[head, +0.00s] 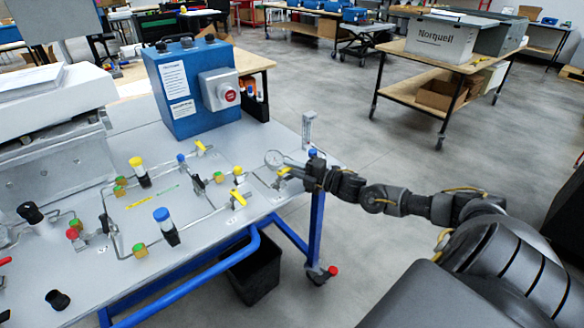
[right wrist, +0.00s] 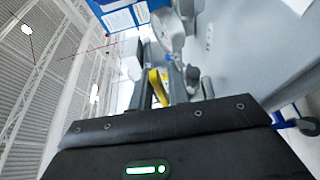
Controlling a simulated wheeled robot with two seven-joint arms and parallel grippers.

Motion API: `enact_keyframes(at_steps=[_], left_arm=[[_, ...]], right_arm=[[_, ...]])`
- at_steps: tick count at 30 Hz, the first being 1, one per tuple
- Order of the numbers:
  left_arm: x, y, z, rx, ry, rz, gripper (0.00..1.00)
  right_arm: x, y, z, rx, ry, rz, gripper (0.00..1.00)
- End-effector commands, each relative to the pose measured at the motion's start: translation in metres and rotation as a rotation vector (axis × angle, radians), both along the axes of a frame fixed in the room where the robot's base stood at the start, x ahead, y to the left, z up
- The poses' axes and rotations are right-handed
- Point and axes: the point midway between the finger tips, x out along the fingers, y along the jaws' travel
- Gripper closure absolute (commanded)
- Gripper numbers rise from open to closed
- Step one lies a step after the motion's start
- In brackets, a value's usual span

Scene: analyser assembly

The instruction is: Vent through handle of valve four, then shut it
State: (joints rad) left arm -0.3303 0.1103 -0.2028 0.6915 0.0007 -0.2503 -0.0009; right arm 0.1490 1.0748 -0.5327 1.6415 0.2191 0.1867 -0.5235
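My right gripper (head: 298,178) reaches in from the right to a yellow handle (head: 283,171) at the right end of the panel, beside a round gauge (head: 274,158). In the right wrist view, the yellow handle (right wrist: 158,88) shows between the dark fingers of my right gripper (right wrist: 162,75). I cannot tell whether they press on it. Other yellow valve handles show at the panel's middle (head: 238,197) and back (head: 203,148). The valve labels are too small to read, so I cannot confirm which is valve four. My left gripper is not in view.
A blue box (head: 180,95) with a red button (head: 230,95) stands at the panel's back. A clear upright tube (head: 307,130) stands at the back right corner. Several knobs and pipes cover the panel's left and middle.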

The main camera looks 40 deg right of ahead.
Motion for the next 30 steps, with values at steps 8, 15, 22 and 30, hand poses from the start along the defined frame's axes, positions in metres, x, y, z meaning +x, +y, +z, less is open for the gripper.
enact_keyframes(at_steps=[8,15,22,30], left_arm=[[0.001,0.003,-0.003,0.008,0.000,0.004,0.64],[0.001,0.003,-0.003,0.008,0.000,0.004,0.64],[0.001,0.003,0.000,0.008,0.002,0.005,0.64],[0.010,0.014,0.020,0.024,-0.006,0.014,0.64]], right_arm=[[0.002,0.001,-0.002,-0.001,0.000,0.000,0.83],[0.002,0.001,-0.002,0.000,0.000,0.001,1.00],[0.001,0.002,-0.002,0.001,0.003,-0.009,1.00],[-0.004,0.006,0.001,0.006,0.007,-0.113,1.00]])
